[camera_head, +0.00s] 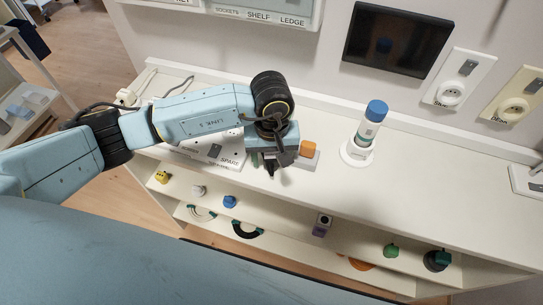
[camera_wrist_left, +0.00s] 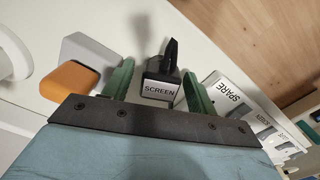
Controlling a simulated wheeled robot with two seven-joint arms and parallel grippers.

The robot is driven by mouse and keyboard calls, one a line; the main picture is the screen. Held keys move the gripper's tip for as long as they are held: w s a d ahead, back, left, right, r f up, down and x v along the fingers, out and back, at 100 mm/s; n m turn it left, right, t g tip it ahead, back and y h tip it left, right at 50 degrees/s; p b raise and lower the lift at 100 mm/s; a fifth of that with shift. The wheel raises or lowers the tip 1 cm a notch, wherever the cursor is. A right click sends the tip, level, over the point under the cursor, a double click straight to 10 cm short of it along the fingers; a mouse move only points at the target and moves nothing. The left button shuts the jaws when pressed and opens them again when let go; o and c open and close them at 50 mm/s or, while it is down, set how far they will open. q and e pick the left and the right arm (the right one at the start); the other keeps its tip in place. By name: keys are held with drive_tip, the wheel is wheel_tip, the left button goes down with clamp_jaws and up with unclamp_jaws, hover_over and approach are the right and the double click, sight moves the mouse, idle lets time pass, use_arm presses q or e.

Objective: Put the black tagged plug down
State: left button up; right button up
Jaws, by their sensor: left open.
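The black tagged plug (camera_wrist_left: 171,58) sits between the two green fingers of my left gripper (camera_wrist_left: 158,88) in the left wrist view. Its pale tag reads SCREEN and faces the camera. The fingers stand apart, with a gap visible on the right of the plug. The plug appears to be at the white counter (camera_wrist_left: 220,50); its contact with the surface is hidden. In the head view my left gripper (camera_head: 272,158) points down over the counter's front part, and the arm mostly hides the plug. My right gripper is not in view.
An orange block (camera_head: 308,149) on a grey piece is close beside the gripper. A white socket strip marked SPARE (camera_head: 228,163) lies on the other side. A blue-capped bottle (camera_head: 370,125) stands in a white holder to the right. Open shelves (camera_head: 290,225) with small items run below the counter.

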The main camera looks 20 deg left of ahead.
sight(272, 155)
use_arm(q)
wheel_tip(272, 155, up, 11)
drive_tip(key=b, duration=0.1)
drive_tip(key=shift+r, duration=0.2)
idle(0.4)
